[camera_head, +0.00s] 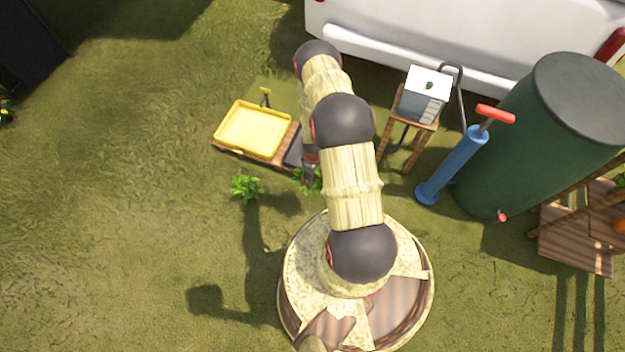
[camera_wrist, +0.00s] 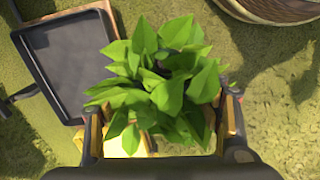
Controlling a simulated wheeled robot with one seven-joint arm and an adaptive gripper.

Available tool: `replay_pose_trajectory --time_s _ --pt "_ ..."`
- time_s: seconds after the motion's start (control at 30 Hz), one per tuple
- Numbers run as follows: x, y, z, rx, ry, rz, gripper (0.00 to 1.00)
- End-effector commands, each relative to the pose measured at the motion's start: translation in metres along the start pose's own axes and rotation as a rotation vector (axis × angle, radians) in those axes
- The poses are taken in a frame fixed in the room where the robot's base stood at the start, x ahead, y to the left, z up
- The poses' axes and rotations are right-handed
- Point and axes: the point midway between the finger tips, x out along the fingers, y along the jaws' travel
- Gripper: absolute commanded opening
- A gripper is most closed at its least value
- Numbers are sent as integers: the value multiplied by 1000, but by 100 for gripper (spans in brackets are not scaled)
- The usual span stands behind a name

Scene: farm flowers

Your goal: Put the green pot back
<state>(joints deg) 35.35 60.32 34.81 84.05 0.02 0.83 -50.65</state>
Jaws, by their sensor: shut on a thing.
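A leafy green plant (camera_wrist: 160,85) fills the space between the fingers of my gripper (camera_wrist: 162,122) in the wrist view. My gripper is shut on it; the leaves hide the pot and the finger contact, so I cannot tell the pot's colour. In the head view, my gripper (camera_head: 311,172) is mostly behind my arm, with some of the held plant's leaves (camera_head: 317,181) showing. A dark grey tray (camera_wrist: 80,60) lies left of the plant in the wrist view; in the head view, only a strip of this tray (camera_head: 294,153) shows.
A yellow tray (camera_head: 253,130) lies left of the dark tray. Another leafy plant (camera_head: 246,187) is on the grass, left of my gripper. A small wooden stand (camera_head: 407,130), a blue pump (camera_head: 452,165) and a dark green barrel (camera_head: 535,140) are at right. Grass at left is open.

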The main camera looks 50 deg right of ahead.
Motion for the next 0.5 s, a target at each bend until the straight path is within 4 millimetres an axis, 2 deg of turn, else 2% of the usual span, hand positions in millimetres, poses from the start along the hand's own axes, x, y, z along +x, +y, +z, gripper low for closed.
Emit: replay_pose_trajectory --time_s 0.03,0.2,0.33,0.5 --pt "26 -3 26 -5 -5 -7 12" --pt "92 -17 93 -56 -4 -7 12" --pt "128 -34 131 -89 -2 -5 12" --pt "154 -51 159 -117 0 -1 12"
